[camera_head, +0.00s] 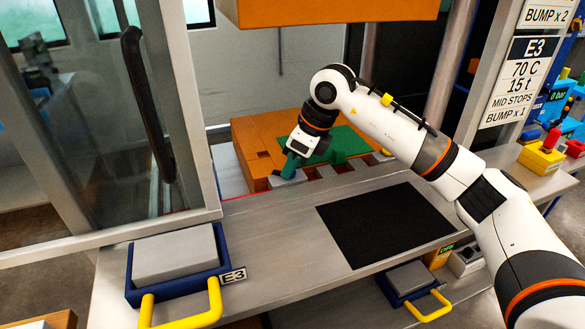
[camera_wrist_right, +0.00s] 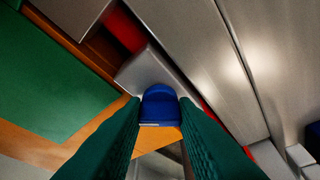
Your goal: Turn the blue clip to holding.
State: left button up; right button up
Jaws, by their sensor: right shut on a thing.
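The blue clip (camera_wrist_right: 158,106) shows in the right wrist view as a small rounded blue piece beside a grey metal block (camera_wrist_right: 148,72). My right gripper (camera_wrist_right: 160,118) has its two green fingers on either side of the clip and is shut on it. In the head view the right gripper (camera_head: 291,167) reaches down at the front left of the orange press block (camera_head: 250,141). There the clip is mostly hidden by the fingers, so which way it is turned is hard to tell. My left gripper is not in view.
A green plate (camera_head: 345,142) lies on the orange block, under an upper orange block (camera_head: 330,10). A black mat (camera_head: 385,222) lies on the bench. A blue tray with a grey block (camera_head: 175,257) stands front left. A glass door frame (camera_head: 185,110) stands close at left.

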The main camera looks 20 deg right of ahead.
jog(key=m+b, duration=0.1)
jog(key=m, duration=0.1)
jog(key=m+t+h+b, duration=0.1)
jog(key=m+b, duration=0.1)
jog(key=m, duration=0.1)
jog(key=shift+a+m+h, duration=0.15)
jog(key=shift+m+h, duration=0.15)
jog(key=shift+a+m+t+h+b, duration=0.15)
jog(key=shift+m+h+b, duration=0.3)
jog(key=shift+m, duration=0.65)
jog(key=shift+d+m+t+h+b, duration=0.1)
jog(key=shift+m+t+h+b, duration=0.35)
jog(key=shift+m, duration=0.65)
jog(key=o, duration=1)
jog(key=shift+s, duration=0.1)
jog(key=shift+r, duration=0.1)
jog(key=v, duration=0.6)
jog(key=b+v, duration=0.1)
jog(key=v, duration=0.5)
jog(key=shift+w, duration=0.25)
